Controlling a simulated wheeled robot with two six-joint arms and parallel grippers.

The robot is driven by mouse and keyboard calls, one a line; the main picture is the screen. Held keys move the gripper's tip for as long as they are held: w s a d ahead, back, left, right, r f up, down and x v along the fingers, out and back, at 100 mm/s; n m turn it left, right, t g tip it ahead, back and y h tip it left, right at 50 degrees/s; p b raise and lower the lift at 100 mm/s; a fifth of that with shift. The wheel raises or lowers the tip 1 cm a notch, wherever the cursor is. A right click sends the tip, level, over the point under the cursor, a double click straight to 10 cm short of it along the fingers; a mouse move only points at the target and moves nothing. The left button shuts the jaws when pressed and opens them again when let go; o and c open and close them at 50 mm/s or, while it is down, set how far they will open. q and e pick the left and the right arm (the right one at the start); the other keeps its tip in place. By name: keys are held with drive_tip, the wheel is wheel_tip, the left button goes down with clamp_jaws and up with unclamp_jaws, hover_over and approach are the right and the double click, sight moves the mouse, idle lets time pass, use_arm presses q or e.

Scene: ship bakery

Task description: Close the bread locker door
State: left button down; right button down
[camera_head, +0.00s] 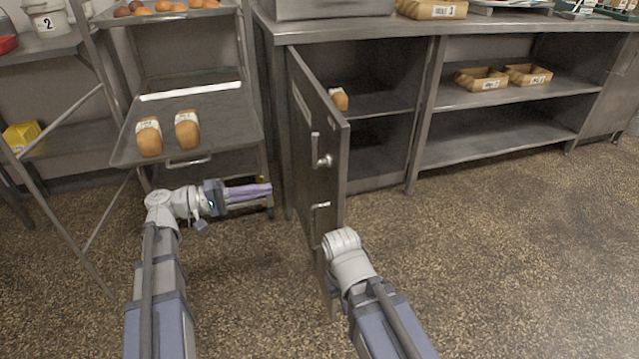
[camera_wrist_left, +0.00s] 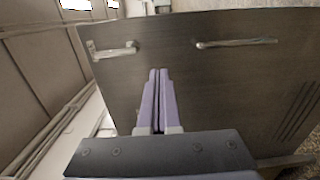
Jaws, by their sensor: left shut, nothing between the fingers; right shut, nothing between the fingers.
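The bread locker door (camera_head: 315,140) is a dark metal panel standing wide open, hinged at the left side of the locker opening. It has a handle (camera_head: 320,150) on its face. My left gripper (camera_head: 268,188) is shut and empty, pointing right toward the door's outer face. In the left wrist view the shut purple fingers (camera_wrist_left: 158,98) point at the door (camera_wrist_left: 225,75), with a gap or contact I cannot tell. My right arm reaches to the door's lower free edge; its gripper is hidden behind the door. A loaf (camera_head: 339,99) sits inside the locker.
A rack tray (camera_head: 225,125) with two loaves (camera_head: 187,130) juts out above my left gripper. Open shelves (camera_head: 490,145) with cardboard trays (camera_head: 482,79) stand to the right. The speckled floor in front is clear.

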sight(329, 178)
use_arm(q)
drive_tip(key=x, duration=1.4)
drive_tip(key=shift+r, duration=0.15)
drive_tip(key=shift+d, duration=0.1)
